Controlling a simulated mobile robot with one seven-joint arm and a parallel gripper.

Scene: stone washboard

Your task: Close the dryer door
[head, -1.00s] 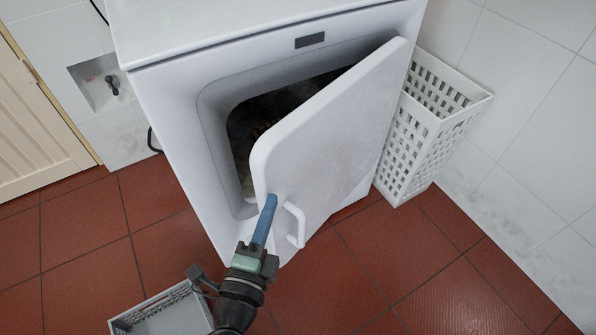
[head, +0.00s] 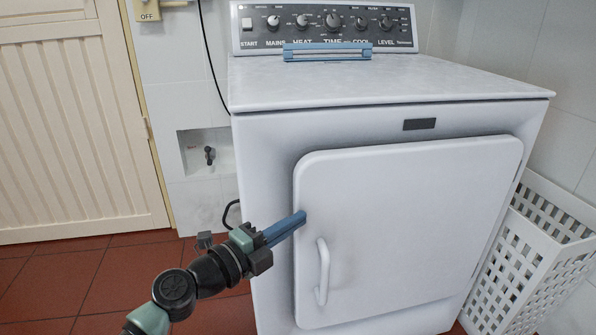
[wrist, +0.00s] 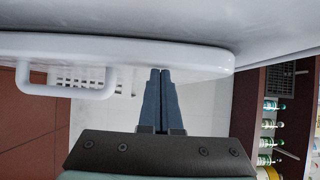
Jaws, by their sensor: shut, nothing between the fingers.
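The white dryer (head: 270,190) stands ahead, with its door (head: 420,220) lying across the front opening, so the inside is hidden. From the head view I cannot tell whether it is fully flush. The door's white handle (head: 322,272) is near its left edge. My gripper (head: 302,216) is shut and empty, its blue fingertips at the door's left edge, left of and above the handle. In the wrist view the closed fingers (wrist: 160,75) point at the door's edge (wrist: 200,56), and the handle (wrist: 65,90) is at left.
A white perforated basket (head: 535,265) stands right of the dryer. A blue item (head: 327,52) lies on top by the control panel (head: 325,25). A wall recess with a tap (head: 208,154) and a cream door (head: 75,120) are at left. Red floor tiles (head: 110,265) are clear at lower left.

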